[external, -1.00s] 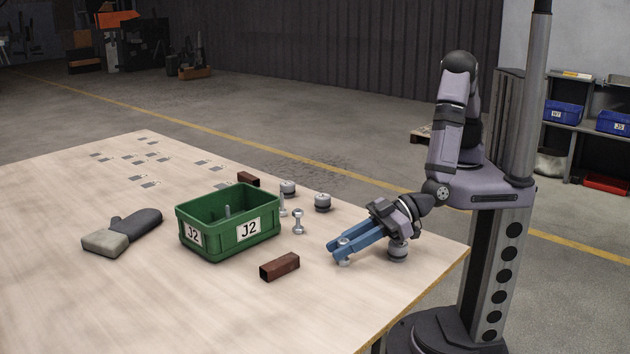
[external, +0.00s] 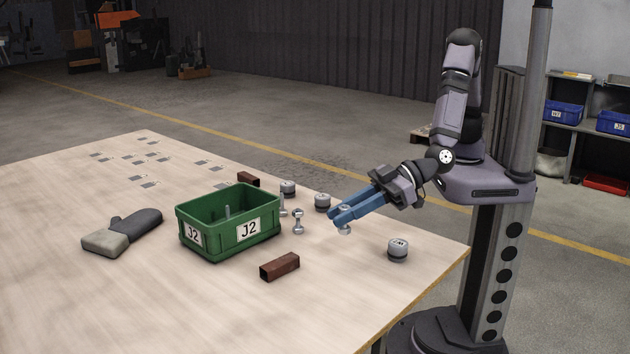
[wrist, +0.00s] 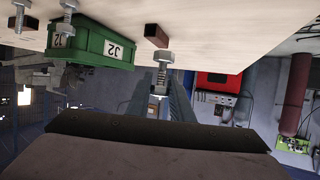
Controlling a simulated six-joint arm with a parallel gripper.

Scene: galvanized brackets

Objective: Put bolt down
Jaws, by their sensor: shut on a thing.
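My gripper (external: 340,215) has blue fingers and is shut on a bolt (external: 345,230), held upright above the table at the right of the green bin. In the wrist view the bolt (wrist: 164,68) shows between the fingertips (wrist: 160,92). The green bin (external: 205,245) labelled J2 stands left of the gripper with a bolt (external: 227,211) showing inside. Two more bolts, one nearer (external: 298,222) and one farther (external: 282,205), stand on the table just right of the bin.
A brown square tube (external: 280,267) lies in front of the bin and another (external: 248,179) behind it. A glove (external: 122,232) lies left. Flat brackets (external: 150,158) lie far left. The front table is clear.

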